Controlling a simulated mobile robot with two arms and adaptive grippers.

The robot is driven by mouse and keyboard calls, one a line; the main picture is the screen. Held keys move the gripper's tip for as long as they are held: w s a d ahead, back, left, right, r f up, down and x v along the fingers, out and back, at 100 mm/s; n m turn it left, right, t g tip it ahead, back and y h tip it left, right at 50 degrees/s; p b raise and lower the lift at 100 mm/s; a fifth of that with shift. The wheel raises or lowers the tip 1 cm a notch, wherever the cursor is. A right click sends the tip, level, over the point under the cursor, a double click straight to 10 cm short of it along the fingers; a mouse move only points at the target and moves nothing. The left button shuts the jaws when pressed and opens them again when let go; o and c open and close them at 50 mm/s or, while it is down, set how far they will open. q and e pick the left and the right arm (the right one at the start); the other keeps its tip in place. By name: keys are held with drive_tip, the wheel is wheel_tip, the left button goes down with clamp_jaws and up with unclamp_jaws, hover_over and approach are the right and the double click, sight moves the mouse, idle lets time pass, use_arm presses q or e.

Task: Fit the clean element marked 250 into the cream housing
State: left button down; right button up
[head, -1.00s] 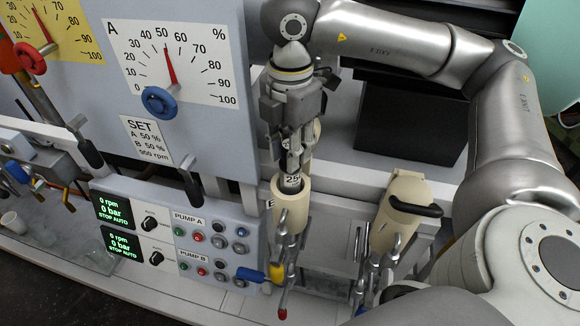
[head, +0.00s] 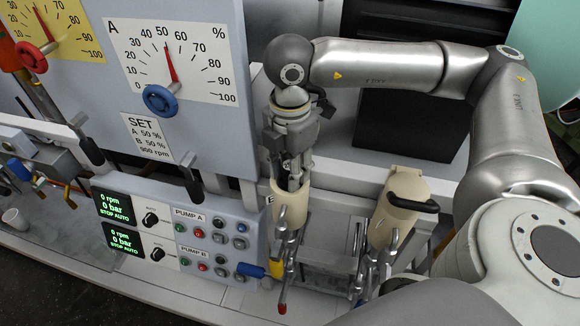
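The open cream housing (head: 288,214) stands upright at the right end of the pump panel. My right gripper (head: 294,182) points down from above, with its fingertips inside the housing's mouth. Its fingers are close together, as they were around the element earlier. The element marked 250 is now hidden by the fingers and the housing wall, so its seating depth cannot be seen. My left gripper is not in view.
A second cream housing (head: 403,196) with a black handle stands to the right. Metal clamps (head: 286,242) are in front of the open housing. The pump panel (head: 185,240) is to the left, and a dark box (head: 412,125) is behind.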

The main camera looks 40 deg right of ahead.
drive_tip(key=shift+o, duration=1)
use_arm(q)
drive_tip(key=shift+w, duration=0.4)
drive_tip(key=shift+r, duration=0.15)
use_arm(e)
drive_tip(key=shift+r, duration=0.1)
drive_tip(key=shift+r+p, duration=0.25)
drive_tip(key=shift+p, duration=0.1)
drive_tip(key=shift+r+b, duration=0.35)
drive_tip(key=shift+b, duration=0.05)
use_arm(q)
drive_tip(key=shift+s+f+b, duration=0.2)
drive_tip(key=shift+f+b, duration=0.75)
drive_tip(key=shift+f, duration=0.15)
use_arm(e)
wheel_tip(320, 180, up, 11)
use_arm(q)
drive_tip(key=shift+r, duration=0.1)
